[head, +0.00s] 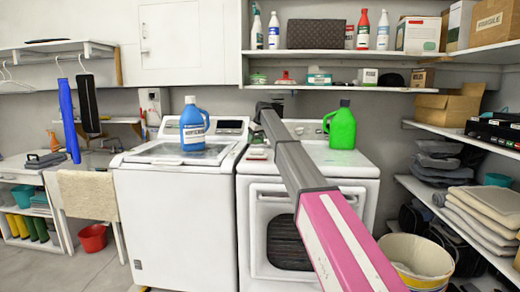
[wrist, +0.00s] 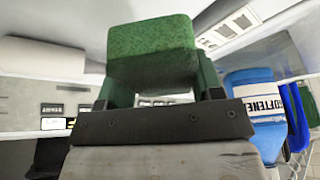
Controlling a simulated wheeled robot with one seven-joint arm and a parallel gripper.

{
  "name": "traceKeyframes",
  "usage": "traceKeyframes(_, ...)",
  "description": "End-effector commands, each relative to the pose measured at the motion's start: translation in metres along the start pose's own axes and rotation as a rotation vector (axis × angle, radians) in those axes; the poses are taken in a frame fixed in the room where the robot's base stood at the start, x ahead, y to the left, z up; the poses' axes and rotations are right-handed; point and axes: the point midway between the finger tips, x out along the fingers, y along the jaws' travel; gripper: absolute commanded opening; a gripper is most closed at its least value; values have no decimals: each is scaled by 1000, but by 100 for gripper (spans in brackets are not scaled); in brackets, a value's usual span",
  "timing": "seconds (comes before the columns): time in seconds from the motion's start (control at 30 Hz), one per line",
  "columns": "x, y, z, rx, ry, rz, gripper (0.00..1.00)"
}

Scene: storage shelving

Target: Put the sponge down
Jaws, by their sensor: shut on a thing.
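A green sponge (wrist: 152,45) fills the upper middle of the wrist view. My gripper (wrist: 158,74) is shut on it, with a finger on each side. In the head view my gripper (head: 268,106) is at the far end of my arm, seen above the back of the two white machines. The sponge cannot be made out there, and whether it touches any surface cannot be told.
A blue detergent bottle (head: 194,124) stands on the left white washer (head: 175,200); a blue softener bottle (wrist: 255,100) shows in the wrist view. A green jug (head: 342,126) stands on the right machine (head: 360,168). A loaded shelf (head: 330,89) runs above.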

Motion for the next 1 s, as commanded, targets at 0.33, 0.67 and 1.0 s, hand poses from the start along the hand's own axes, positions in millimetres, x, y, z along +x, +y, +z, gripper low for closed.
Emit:
traceKeyframes(0.33, 21, 33, 6, 0, 0, -1, 42)
traceKeyframes(0.67, 55, 33, 21, 0, -1, -1, 42)
traceKeyframes(1.0, 58, 33, 22, 0, 0, -1, 42)
